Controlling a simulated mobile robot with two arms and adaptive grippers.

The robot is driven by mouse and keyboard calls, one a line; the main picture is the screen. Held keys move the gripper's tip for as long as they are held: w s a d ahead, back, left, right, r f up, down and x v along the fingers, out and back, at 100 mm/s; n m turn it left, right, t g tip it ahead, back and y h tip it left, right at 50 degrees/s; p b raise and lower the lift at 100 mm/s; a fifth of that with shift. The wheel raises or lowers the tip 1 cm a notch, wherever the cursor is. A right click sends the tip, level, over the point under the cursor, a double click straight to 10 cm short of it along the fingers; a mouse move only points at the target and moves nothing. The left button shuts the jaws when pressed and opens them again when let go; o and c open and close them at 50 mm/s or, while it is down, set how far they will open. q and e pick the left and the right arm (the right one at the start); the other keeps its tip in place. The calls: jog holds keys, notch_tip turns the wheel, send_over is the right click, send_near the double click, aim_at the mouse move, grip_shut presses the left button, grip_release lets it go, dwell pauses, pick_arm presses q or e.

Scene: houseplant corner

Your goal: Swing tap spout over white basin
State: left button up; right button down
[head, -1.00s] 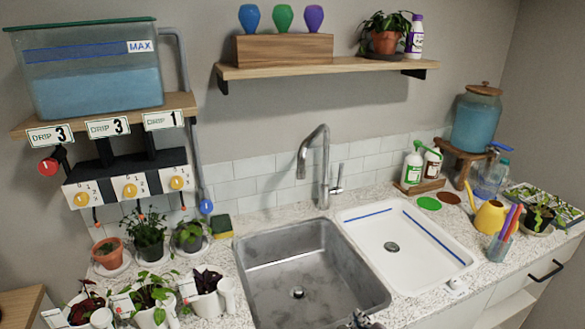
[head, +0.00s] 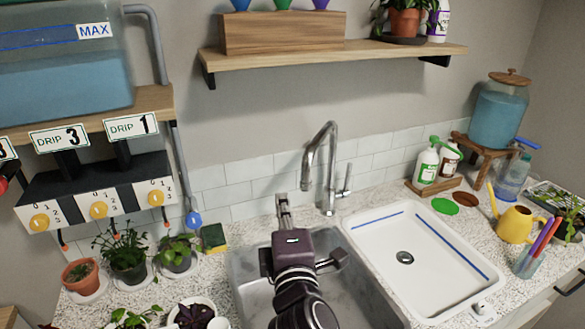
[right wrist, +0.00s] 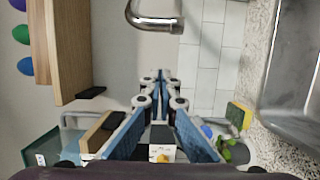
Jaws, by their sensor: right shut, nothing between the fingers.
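The silver tap (head: 331,165) stands behind the sinks, with its lever on the right. Its hooked spout points left and forward, over the back of the grey steel sink (head: 245,270). The white basin (head: 440,270) sits to the right of the steel sink, with blue lines on it; no spout is over it. My right gripper (head: 283,200) is shut and empty, raised over the steel sink, just left of the spout end and apart from it. In the right wrist view the spout (right wrist: 152,20) shows beyond the fingertips (right wrist: 160,76). My left gripper is out of view.
Potted plants (head: 128,252) and a sponge (head: 213,238) stand left of the sinks. A wooden shelf (head: 330,57) hangs above the tap. Bottles (head: 427,165), a yellow watering can (head: 515,224) and a pen cup (head: 528,262) are at the right.

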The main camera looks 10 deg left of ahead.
jog(key=p+x, duration=0.3)
jog(key=x, duration=0.7)
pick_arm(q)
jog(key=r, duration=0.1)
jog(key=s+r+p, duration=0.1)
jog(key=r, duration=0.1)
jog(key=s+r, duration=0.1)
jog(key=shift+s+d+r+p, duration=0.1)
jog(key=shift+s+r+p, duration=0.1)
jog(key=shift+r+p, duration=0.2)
pick_arm(e)
jog(key=d, duration=0.4)
jog(key=shift+s+d+r, duration=0.1)
jog(key=shift+s+r, duration=0.1)
jog(key=shift+s, duration=0.2)
jog(key=shift+w, duration=0.1)
